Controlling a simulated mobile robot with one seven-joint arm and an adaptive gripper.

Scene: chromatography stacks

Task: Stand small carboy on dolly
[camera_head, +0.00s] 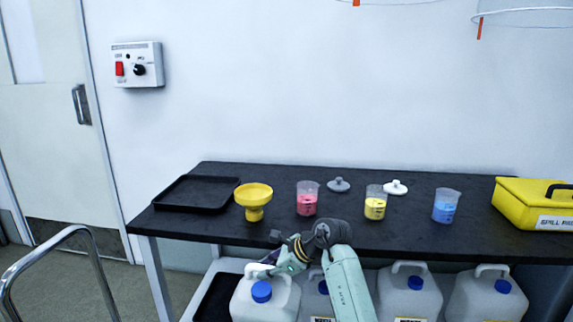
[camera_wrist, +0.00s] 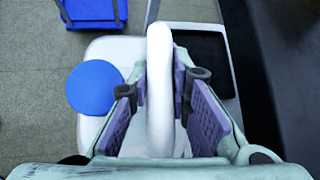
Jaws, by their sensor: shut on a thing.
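A white carboy (camera_head: 264,300) with a blue cap is at the left end of a row of carboys below the bench front. My gripper (camera_head: 292,257) is over its top. In the wrist view, my gripper (camera_wrist: 166,105) has its purple-padded fingers on either side of the carboy's white handle (camera_wrist: 160,75) and is shut on it. The blue cap (camera_wrist: 95,88) is left of the fingers. Whether the carboy is lifted cannot be told. A blue framed object (camera_wrist: 92,10) on the floor at the top left may be the dolly; it is only partly in view.
More carboys (camera_head: 408,292) stand to the right. A white-rimmed, black-floored tray (camera_wrist: 185,28) lies beside the held carboy. The black bench (camera_head: 340,232) carries a yellow funnel (camera_head: 254,199) and beakers (camera_head: 307,200). A metal rail (camera_head: 45,247) is at the left. Floor shows at the left.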

